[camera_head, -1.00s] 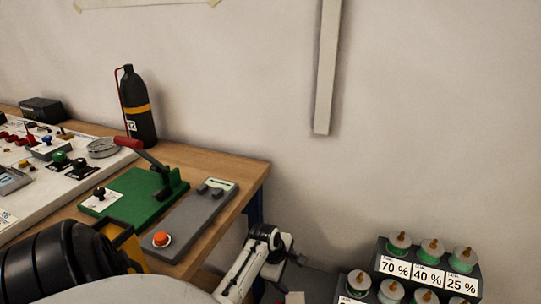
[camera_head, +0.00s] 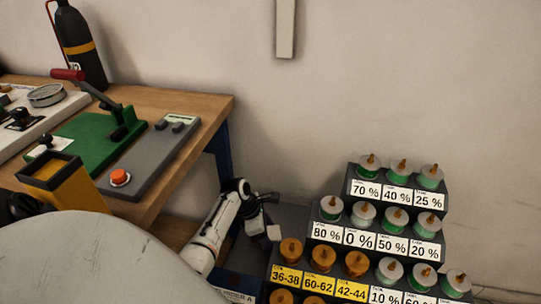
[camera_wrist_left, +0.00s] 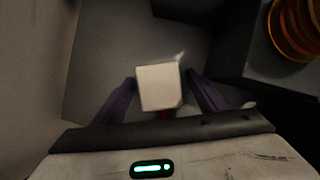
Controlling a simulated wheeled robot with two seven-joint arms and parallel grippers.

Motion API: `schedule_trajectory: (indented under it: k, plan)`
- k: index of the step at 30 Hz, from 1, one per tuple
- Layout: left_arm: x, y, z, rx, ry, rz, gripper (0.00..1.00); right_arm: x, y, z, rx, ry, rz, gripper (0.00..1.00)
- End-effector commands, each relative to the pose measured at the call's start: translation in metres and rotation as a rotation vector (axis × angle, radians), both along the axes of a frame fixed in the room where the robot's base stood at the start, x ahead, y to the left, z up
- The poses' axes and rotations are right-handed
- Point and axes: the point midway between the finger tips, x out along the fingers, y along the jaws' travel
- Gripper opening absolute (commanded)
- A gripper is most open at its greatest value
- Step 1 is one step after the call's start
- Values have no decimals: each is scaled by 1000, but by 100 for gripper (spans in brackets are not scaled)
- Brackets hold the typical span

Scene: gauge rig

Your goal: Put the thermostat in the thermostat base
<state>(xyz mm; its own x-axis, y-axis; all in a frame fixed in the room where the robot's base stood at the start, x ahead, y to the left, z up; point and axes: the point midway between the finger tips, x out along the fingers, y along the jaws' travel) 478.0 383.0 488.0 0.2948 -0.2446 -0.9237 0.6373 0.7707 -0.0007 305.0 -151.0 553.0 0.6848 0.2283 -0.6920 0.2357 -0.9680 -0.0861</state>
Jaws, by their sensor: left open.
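My left gripper (camera_head: 262,210) is low beside the workbench's right end. It is small and partly hidden by its own wrist in the head view. In the left wrist view its two dark fingers (camera_wrist_left: 160,84) stand apart, with a pale, square-faced block (camera_wrist_left: 158,86) showing between them. I cannot tell whether the fingers touch it, nor whether it is the thermostat. A small pale block (camera_head: 274,232) also shows by the gripper in the head view. I cannot make out the thermostat base. My right gripper is not in view.
A stepped rack (camera_head: 329,231) of labelled green and orange spools stands right of my left arm. The wooden workbench (camera_head: 206,98) carries a green lever press (camera_head: 88,138), a grey button box (camera_head: 150,158) and a yellow, black-rimmed box (camera_head: 66,188). A blue bin (camera_head: 240,284) is low below my arm.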

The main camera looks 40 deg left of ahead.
Motion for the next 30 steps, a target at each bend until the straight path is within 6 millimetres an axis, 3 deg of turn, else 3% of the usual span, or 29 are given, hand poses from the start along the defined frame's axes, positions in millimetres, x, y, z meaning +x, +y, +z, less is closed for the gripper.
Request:
schedule_trajectory:
  k: [4, 14, 22, 30]
  plan:
    - [0, 0, 1, 2, 0, -1, 67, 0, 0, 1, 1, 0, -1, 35]
    - [0, 1, 1, 1, -1, -1, 13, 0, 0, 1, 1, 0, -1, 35]
    - [0, 1, 9, 2, -2, -1, 13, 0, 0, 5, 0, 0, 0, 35]
    - [1, 1, 62, 3, -4, -1, 13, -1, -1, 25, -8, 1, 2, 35]
